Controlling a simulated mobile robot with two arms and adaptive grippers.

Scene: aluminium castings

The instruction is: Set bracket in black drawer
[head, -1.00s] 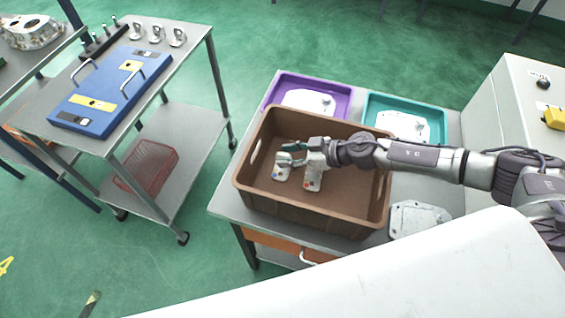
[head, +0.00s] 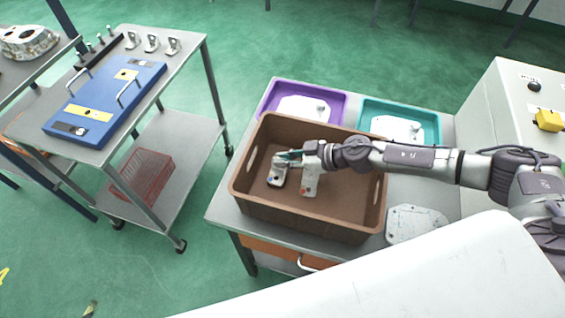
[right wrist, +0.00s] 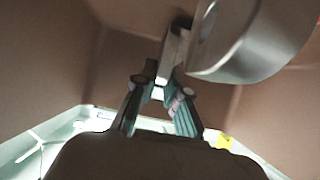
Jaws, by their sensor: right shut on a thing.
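My right gripper (head: 288,157) reaches down into the brown crate (head: 300,222) from the right. It is shut on a pale metal bracket (head: 277,178) with a blue dot, at the left inside the crate. In the right wrist view the teal fingers (right wrist: 168,85) close on a narrow metal part of the bracket (right wrist: 174,48). A second pale piece (head: 309,184) with a red dot shows just right of it, below my wrist. I cannot make out a black drawer. My left gripper is not in view.
Purple (head: 338,99) and teal (head: 430,122) trays with castings stand behind the crate. A flat casting (head: 416,222) lies right of it. The table has an orange drawer front (head: 270,247). A cart at left holds a blue fixture board (head: 90,128) and several small brackets (head: 151,43).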

